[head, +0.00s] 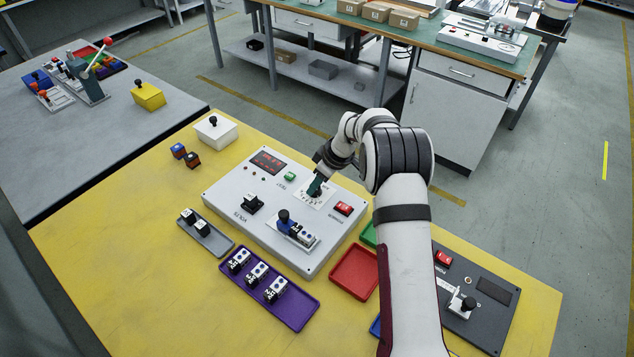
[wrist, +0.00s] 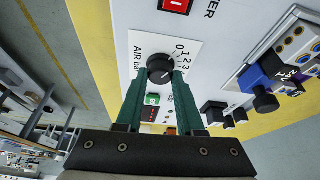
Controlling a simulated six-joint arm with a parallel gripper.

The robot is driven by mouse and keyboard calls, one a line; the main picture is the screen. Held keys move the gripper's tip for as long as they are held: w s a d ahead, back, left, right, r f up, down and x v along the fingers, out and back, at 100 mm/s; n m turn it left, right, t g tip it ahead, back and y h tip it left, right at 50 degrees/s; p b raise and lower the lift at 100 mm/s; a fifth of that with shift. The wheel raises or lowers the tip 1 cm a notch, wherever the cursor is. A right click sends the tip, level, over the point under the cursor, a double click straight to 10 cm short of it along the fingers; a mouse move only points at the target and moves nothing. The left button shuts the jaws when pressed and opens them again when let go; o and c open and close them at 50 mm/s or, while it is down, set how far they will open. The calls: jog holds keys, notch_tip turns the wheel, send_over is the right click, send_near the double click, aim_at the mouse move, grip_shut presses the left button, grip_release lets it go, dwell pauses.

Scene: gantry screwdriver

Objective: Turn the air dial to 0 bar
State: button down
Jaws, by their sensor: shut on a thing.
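The air dial (wrist: 160,68) is a round black knob on a white label marked "AIR bar", with the numbers 0, 1, 2, 3 showing along its scale. My gripper (wrist: 163,79) has its two green fingers on either side of the knob and is shut on it. In the head view my gripper (head: 317,187) reaches down onto the white dial label (head: 326,197) on the light grey panel (head: 240,210). The fingers hide most of the dial there. I cannot clearly tell which number the dial points to.
A red power switch (head: 344,208) sits right of the dial, and a green button (head: 290,176) to its left. A red tray (head: 356,272) and purple tray (head: 298,317) lie in front.

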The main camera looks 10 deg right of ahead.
jog(key=c, duration=0.5)
grip_release()
jog(key=v, duration=1.5)
jog(key=shift+s+r, duration=0.1)
jog(key=shift+r, duration=0.3)
jog(key=s+a+r+m+g, duration=0.1)
jog(key=s+a+r+m, duration=0.15)
jog(key=s, duration=0.35)
jog(key=s+a+r+m, duration=0.1)
jog(key=s+r+m, duration=0.15)
jog(key=s, duration=0.35)
jog(key=s+a+f+m, duration=0.1)
jog(key=s+m, duration=0.2)
jog(key=s, duration=0.6)
jog(key=s+a+f+m+g+h, duration=0.1)
jog(key=s+m, duration=0.3)
jog(key=s, duration=0.4)
jog(key=s+a+f+m+g, duration=0.1)
jog(key=s+m, duration=0.2)
jog(key=s, duration=0.6)
jog(key=shift+s+m+h, duration=0.3)
jog(key=shift+s+h, duration=0.05)
jog(key=shift+h, duration=0.05)
